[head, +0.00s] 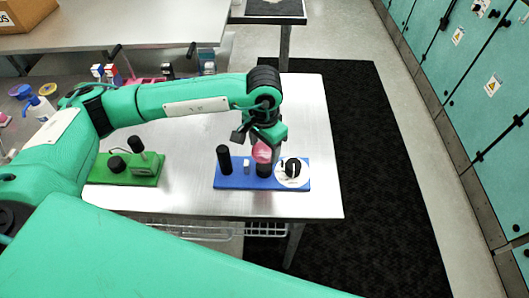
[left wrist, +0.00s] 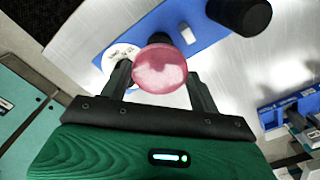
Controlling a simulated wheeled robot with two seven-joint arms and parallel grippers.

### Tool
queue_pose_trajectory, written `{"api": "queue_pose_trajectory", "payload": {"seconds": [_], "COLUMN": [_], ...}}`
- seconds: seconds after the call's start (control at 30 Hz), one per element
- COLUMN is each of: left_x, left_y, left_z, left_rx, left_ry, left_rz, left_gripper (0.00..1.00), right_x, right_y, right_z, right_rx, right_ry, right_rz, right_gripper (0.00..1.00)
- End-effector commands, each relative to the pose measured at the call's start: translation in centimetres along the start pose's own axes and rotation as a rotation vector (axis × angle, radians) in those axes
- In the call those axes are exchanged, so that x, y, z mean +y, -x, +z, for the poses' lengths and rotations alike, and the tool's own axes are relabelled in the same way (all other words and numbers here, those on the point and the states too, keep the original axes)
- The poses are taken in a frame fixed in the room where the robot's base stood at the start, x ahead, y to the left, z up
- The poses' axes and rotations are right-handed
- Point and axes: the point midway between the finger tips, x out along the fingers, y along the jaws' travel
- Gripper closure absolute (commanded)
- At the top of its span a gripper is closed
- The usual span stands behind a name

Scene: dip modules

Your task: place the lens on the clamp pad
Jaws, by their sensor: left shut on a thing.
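The lens (head: 262,152) is a round, translucent pink disc. My left gripper (head: 263,142) is shut on it and holds it over the right half of the blue module (head: 234,182), in front of a black post (head: 264,171). In the left wrist view the lens (left wrist: 160,70) sits between the two dark fingers of the left gripper (left wrist: 160,82) and hides part of the blue module (left wrist: 185,22). I cannot tell from these views whether the lens touches the post below it, or which part is the clamp pad. My right gripper is not in view.
The blue module also carries a tall black cylinder (head: 223,159), a small pale block (head: 246,166) and a white dial with a black knob (head: 293,168). A green module (head: 125,177) stands to the left. Bottles (head: 40,107) stand at the far left. The metal table (head: 190,203) is clear in front.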

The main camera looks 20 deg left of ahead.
Motion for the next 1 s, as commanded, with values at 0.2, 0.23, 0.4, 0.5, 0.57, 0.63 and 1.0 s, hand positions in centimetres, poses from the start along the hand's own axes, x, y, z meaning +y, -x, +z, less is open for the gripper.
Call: {"api": "queue_pose_trajectory", "payload": {"seconds": [0.2,0.23,0.4,0.5,0.57,0.63,1.0], "left_x": [0.0,0.0,0.0,0.1,0.0,0.0,0.0], "left_y": [-1.7,-1.9,-4.2,-5.5,-5.7,-5.7,-5.9], "left_z": [0.0,0.0,0.0,0.0,0.0,-0.1,0.0], "left_rx": [-0.001,-0.002,-0.003,-0.001,0.000,0.001,0.000], "left_ry": [0.001,0.001,0.003,0.000,0.000,0.000,0.000], "left_rz": [0.001,0.002,0.002,0.001,0.000,0.000,0.000], "left_gripper": [0.59,0.59,0.59,0.59,0.59,0.59,0.22], "right_x": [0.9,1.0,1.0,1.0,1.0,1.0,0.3], "right_y": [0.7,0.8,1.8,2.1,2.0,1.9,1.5], "right_z": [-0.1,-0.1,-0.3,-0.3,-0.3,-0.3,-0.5], "right_rx": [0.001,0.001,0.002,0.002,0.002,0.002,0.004], "right_ry": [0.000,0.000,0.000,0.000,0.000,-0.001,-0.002], "right_rz": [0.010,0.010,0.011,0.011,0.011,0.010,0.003], "right_gripper": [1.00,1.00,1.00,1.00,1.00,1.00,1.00]}}
